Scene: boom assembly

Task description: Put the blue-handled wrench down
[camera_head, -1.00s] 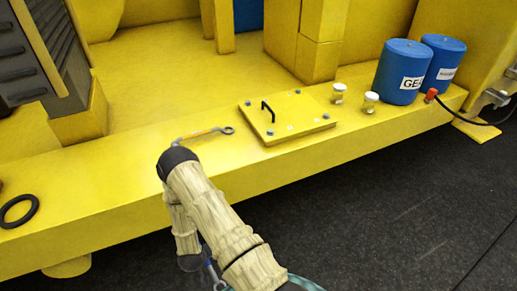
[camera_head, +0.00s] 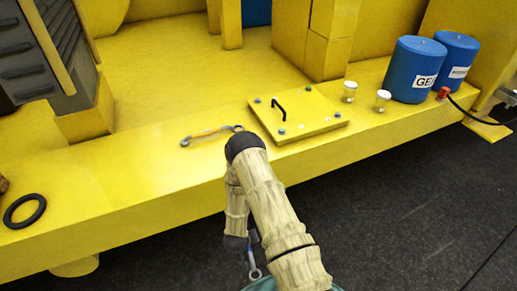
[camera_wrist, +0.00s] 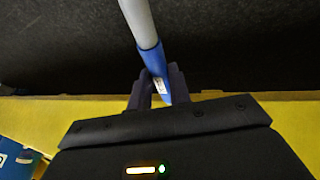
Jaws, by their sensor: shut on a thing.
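The blue-handled wrench is in my gripper. In the wrist view its blue handle (camera_wrist: 157,67) sits between the dark fingers of my gripper (camera_wrist: 158,86), and its grey shaft runs up to the top edge. In the head view a small part of the wrench (camera_head: 254,270), with a ring-shaped end, hangs below my arm, over the dark floor in front of the yellow ledge. My arm hides most of the gripper and the wrench there.
On the yellow ledge (camera_head: 120,185) lie an orange-handled wrench (camera_head: 212,132), a bolted plate with a black handle (camera_head: 315,118) and a black ring (camera_head: 24,211). Two small white-capped jars (camera_head: 349,91) and two blue cylinders (camera_head: 415,72) stand right. Bare ledge lies left of the orange-handled wrench.

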